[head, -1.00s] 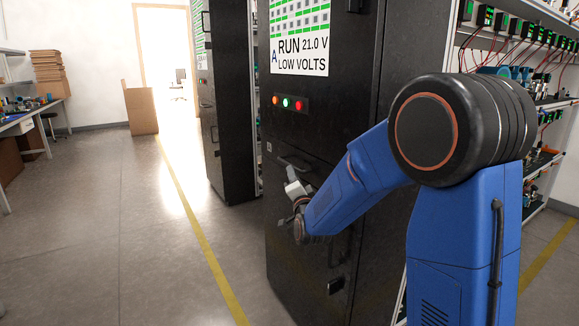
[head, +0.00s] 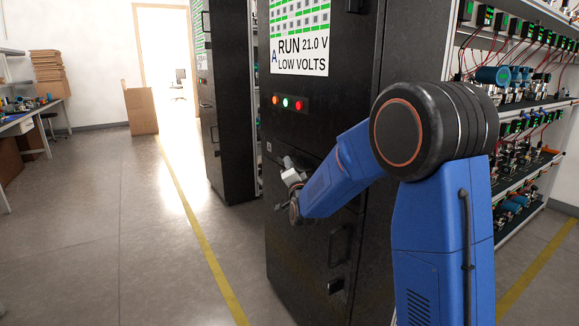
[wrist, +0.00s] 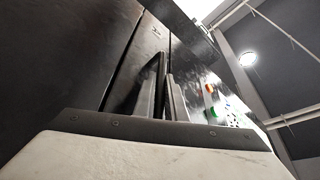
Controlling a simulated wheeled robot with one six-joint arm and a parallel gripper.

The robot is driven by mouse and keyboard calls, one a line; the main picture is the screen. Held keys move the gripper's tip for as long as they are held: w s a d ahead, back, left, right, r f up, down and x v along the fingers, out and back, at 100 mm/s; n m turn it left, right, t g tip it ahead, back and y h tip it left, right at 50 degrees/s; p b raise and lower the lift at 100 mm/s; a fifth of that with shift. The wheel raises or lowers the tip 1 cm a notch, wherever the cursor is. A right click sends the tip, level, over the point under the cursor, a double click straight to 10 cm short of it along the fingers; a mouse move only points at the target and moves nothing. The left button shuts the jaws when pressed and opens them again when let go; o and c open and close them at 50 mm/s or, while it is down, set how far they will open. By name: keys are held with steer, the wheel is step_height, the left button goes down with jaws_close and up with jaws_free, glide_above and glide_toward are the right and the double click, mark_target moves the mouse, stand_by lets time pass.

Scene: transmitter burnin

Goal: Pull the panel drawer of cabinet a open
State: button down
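Cabinet a (head: 320,125) is the tall black cabinet in the middle of the head view, with an "A RUN 21.0 V LOW VOLTS" display. Its panel drawer (head: 273,160) is below the button row, and the drawer front looks flush with the cabinet. My gripper (head: 286,163) is at the drawer front, over its handle, and hides most of it. In the wrist view my two grey fingers (wrist: 163,97) stand close together, with a dark bar between or beside them. I cannot tell whether they grip the handle.
An orange, a green and a red button (head: 287,103) sit above the drawer. A lower handle (head: 340,245) is on the cabinet front. Another black cabinet (head: 228,110) stands behind to the left, racks of electronics (head: 525,100) to the right. The floor (head: 110,230) at left is clear.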

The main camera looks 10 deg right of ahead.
steer(key=s+a, duration=0.4)
steer(key=a, duration=0.8)
steer(key=s+a, duration=0.4)
steer(key=a, duration=0.9)
steer(key=shift+s+a, duration=0.1)
steer(key=c, duration=2.1)
jaws_free()
steer(key=v, duration=1.7)
steer(key=shift+s+f, duration=0.1)
steer(key=shift+s, duration=0.1)
